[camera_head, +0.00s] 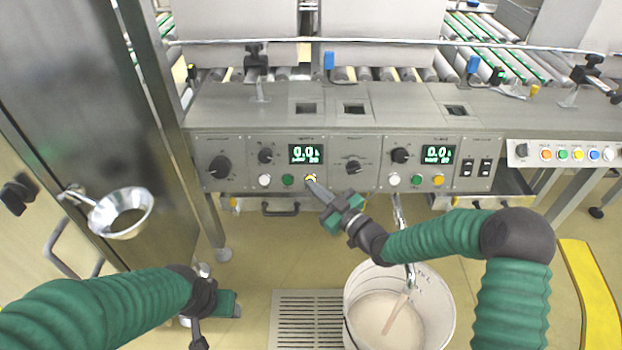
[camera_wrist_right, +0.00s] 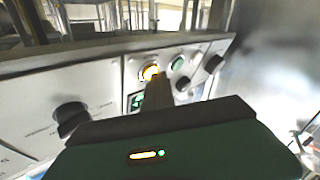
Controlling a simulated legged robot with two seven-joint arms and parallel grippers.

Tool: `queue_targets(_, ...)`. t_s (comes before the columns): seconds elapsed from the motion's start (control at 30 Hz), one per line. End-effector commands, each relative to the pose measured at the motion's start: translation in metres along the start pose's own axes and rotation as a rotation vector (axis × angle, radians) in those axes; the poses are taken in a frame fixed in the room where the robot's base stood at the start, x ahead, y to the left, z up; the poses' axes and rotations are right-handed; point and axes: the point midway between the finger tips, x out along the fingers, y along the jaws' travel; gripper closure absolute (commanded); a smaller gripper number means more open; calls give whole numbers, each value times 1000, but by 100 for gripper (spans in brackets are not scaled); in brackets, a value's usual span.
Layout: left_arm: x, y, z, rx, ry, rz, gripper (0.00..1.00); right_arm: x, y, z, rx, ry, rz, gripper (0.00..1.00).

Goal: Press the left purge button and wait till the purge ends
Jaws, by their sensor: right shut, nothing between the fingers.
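The left panel has a white, a green and a yellow button under a display reading 0.0; their labels are too small to read. My right gripper (camera_head: 316,187) is shut and empty, its fingertips at the yellow button (camera_head: 310,178) and partly covering it. In the right wrist view the yellow button (camera_wrist_right: 150,72) looks lit, with the finger ends (camera_wrist_right: 160,92) right against it; I cannot tell how deep it is pressed. My left gripper (camera_head: 215,318) hangs low at the left, far from the panel; its fingers are unclear.
A white bucket (camera_head: 350,318) with pale liquid stands below the panel, under a metal spout (camera_head: 399,215). A floor grate (camera_head: 305,330) lies beside it. A steel funnel (camera_head: 122,213) is at the left. The right panel has its own yellow button (camera_head: 438,180).

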Motion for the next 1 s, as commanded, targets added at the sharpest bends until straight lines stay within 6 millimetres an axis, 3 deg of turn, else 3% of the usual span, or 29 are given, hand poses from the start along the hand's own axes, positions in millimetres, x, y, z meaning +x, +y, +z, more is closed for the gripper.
queue_targets(0.6,-10,0,-2,0,0,0,44,-12,-8,-9,0,-1,0,100)
queue_targets(1.0,-29,0,-7,0,0,0,44,-39,-27,-30,1,-1,0,100)
